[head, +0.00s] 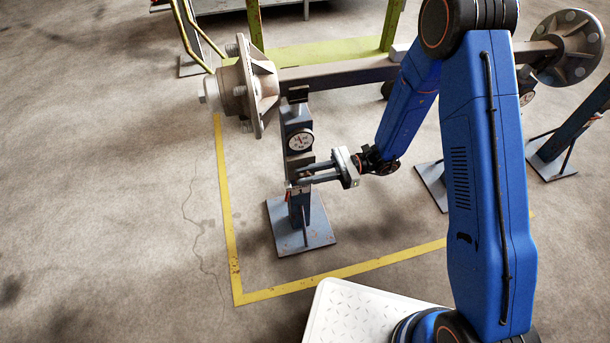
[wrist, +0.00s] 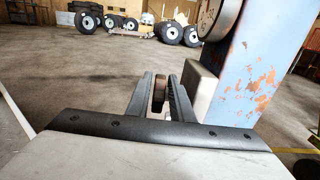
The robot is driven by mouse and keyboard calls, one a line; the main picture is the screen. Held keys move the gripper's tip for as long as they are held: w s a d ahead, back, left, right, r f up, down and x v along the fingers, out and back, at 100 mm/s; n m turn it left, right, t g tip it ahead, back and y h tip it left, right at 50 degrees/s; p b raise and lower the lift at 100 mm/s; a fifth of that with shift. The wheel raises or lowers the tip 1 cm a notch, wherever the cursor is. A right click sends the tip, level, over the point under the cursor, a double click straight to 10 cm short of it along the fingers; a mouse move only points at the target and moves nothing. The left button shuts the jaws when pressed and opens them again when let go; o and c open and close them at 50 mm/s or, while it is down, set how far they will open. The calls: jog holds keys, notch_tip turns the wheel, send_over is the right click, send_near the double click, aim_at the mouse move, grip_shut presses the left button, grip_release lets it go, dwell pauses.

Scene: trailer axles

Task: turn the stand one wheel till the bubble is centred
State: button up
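Stand one (head: 295,215) is a dark blue upright stand on a square base plate, below the left part of the axle beam. A round white dial (head: 299,140) is on its upper post; no bubble can be made out. My gripper (head: 303,174) reaches in from the right at the post, below the dial. In the wrist view, a small brown wheel (wrist: 158,92) stands edge-on between my two fingers (wrist: 160,90), which close on its sides. The rust-flecked blue post (wrist: 255,80) is just right of the fingers. In the head view the wheel is mostly hidden by the fingers.
The axle beam (head: 340,75) runs above the stand, with a flanged hub (head: 262,85) at left and another (head: 567,47) at right. A second stand (head: 572,130) is at right. Yellow floor lines (head: 340,272) bound the area. The floor to the left is clear.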

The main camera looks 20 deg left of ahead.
jog(key=shift+s+a, duration=0.15)
jog(key=shift+a, duration=0.1)
jog(key=shift+c, duration=0.6)
grip_shut()
jog(key=shift+d+f+g+y, duration=0.1)
jog(key=shift+d+g+y, duration=0.1)
jog(key=shift+g+y, duration=1.45)
jog(key=shift+t+y, duration=0.25)
